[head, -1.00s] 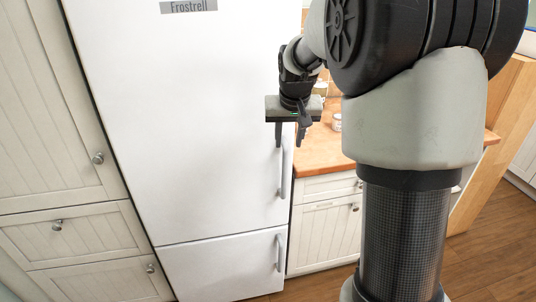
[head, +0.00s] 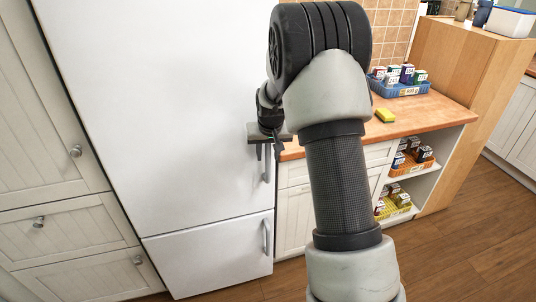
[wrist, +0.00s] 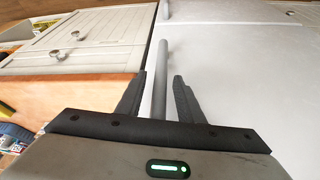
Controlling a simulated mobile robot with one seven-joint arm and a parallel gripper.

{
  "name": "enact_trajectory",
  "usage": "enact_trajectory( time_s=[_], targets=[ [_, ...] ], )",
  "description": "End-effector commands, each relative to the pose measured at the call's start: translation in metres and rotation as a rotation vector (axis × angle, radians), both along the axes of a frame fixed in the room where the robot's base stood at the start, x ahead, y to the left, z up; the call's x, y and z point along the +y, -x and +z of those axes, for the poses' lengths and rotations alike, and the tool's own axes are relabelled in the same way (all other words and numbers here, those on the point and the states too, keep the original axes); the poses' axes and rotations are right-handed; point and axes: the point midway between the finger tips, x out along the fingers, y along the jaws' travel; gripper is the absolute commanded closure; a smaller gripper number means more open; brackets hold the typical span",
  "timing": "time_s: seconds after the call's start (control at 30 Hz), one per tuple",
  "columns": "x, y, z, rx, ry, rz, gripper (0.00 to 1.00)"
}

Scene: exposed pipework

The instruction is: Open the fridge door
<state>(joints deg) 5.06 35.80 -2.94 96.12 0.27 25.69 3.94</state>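The white fridge has a tall upper door (head: 150,110), which is shut. Its grey vertical bar handle (head: 267,172) is at the door's right edge. My gripper (head: 268,152) is at the upper part of this handle, pointing down. In the wrist view the handle (wrist: 159,75) runs between the two spread black fingers of my gripper (wrist: 158,98). A gap shows between the bar and the right finger; the left finger is closer to the bar. Whether either finger touches it is unclear.
A lower fridge door (head: 210,255) has its own handle (head: 266,236). A wooden counter (head: 430,112) adjoins at the right, with a blue crate (head: 400,88) and a yellow sponge (head: 385,115). White cabinets (head: 60,190) stand left. Wooden floor (head: 450,250) is open at front right.

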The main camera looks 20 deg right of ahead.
Motion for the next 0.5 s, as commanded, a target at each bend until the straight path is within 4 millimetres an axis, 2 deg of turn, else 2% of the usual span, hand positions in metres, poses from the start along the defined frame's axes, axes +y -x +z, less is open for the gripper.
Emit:
enact_trajectory(
  time_s=[0.33, 0.5],
  targets=[
    [-0.0003, -0.0018, -0.0037, -0.001, 0.0, 0.0, 0.66],
    [-0.0002, -0.0017, -0.0036, -0.001, 0.0, 0.0, 0.95]
  ],
)
